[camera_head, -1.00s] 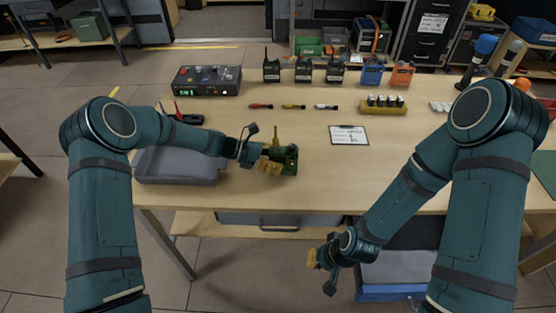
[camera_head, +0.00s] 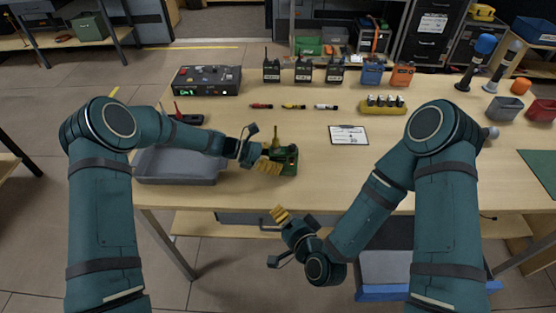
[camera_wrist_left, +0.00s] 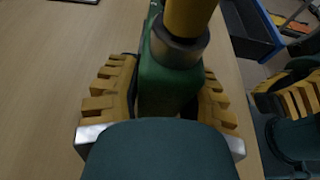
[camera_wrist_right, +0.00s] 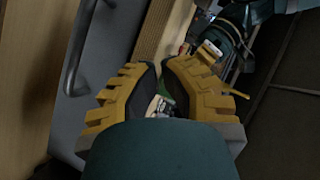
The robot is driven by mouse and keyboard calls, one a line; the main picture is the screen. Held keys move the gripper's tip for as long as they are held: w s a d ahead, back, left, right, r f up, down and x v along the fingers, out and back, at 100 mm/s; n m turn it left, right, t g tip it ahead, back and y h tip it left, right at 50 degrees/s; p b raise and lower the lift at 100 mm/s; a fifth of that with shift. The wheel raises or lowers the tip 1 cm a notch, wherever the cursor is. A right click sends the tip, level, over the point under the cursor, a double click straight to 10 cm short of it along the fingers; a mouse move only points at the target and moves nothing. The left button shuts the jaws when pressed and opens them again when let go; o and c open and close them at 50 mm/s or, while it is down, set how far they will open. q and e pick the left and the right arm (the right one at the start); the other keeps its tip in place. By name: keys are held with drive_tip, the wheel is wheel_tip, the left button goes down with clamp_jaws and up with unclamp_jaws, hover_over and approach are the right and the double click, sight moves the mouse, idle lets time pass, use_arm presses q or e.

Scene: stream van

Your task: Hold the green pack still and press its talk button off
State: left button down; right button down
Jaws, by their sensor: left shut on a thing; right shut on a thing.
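The green pack (camera_head: 289,160), with a yellow-tipped stub on top, is upright at the table's front edge. My left gripper (camera_head: 268,166) is shut on it from the left. In the left wrist view the green pack (camera_wrist_left: 168,85) sits between the yellow fingers. I cannot tell if it touches the table, and its talk button is not clear. My right gripper (camera_head: 279,214) is in front of the table edge, below and apart from the pack. In the right wrist view its fingers (camera_wrist_right: 158,76) are nearly together, with nothing clearly held between them.
A grey tray (camera_head: 180,166) lies left of the pack. A clipboard (camera_head: 348,135) and a row of markers (camera_head: 293,106) lie behind it. Dark radios (camera_head: 303,70) and a control box (camera_head: 207,80) stand at the back.

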sight(292, 160)
use_arm(q)
drive_tip(key=shift+f, duration=0.1)
use_arm(e)
wheel_tip(292, 160, up, 7)
drive_tip(key=w+d+n+t+y, duration=0.1)
drive_tip(key=d+n+t+y, duration=0.1)
drive_tip(key=t+y, duration=0.25)
drive_tip(key=shift+w+a, duration=0.2)
drive_tip(key=shift+w, duration=4.3)
drive_tip(key=shift+w, duration=0.2)
drive_tip(key=shift+w, duration=0.25)
drive_tip(key=shift+w, duration=0.15)
drive_tip(key=shift+s, duration=0.6)
